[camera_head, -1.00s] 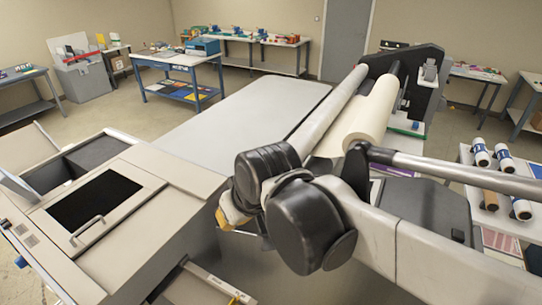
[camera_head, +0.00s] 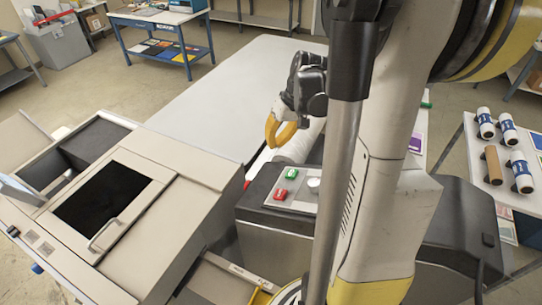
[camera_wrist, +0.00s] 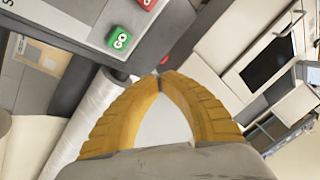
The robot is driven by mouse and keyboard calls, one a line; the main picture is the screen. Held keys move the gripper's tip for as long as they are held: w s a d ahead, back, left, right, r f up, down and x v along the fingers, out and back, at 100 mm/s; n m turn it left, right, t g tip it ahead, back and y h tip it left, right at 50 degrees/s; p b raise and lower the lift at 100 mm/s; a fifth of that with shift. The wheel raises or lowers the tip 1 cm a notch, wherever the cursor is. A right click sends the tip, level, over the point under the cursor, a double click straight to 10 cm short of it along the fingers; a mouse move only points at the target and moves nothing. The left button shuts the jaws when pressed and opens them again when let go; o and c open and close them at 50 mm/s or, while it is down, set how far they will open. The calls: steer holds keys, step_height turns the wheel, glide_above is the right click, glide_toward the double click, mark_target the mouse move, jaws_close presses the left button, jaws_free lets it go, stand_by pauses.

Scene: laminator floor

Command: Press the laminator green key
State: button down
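The laminator (camera_head: 265,228) is a dark grey machine with a light control panel on top. Its green key (camera_head: 291,173) sits above a red key (camera_head: 279,194) on that panel. In the wrist view the green key (camera_wrist: 119,38) is at the upper left, with the red key (camera_wrist: 147,4) partly cut off at the top edge. My gripper (camera_head: 274,145) has yellow fingers and appears above and behind the green key in the head view, apart from it. In the wrist view its fingertips (camera_wrist: 161,76) meet, with nothing between them.
A pale knob (camera_head: 314,184) is right of the keys. A beige cabinet with a dark window (camera_head: 103,203) stands close on the left. A white roll (camera_head: 298,146) lies beyond the panel. A side table (camera_head: 480,185) with several rolls is at right.

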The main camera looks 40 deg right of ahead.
mark_target(292, 174)
steer(key=shift+s, duration=0.25)
steer(key=f+b, duration=0.1)
steer(key=f, duration=0.1)
steer(key=s+f+b, duration=0.1)
steer(key=f+b, duration=0.1)
steer(key=f, duration=0.1)
steer(key=s+d+f+b, duration=0.1)
steer(key=f+b, duration=0.1)
steer(key=shift+s+f, duration=0.15)
steer(key=shift+f, duration=0.1)
steer(key=shift+s+f+b, duration=0.2)
steer(key=shift+f+b, duration=0.15)
steer(key=shift+b, duration=0.15)
stand_by(1.0)
steer(key=shift+s+d+f+b, duration=0.1)
steer(key=shift+s+f+b, duration=0.05)
steer(key=shift+f+b, duration=0.3)
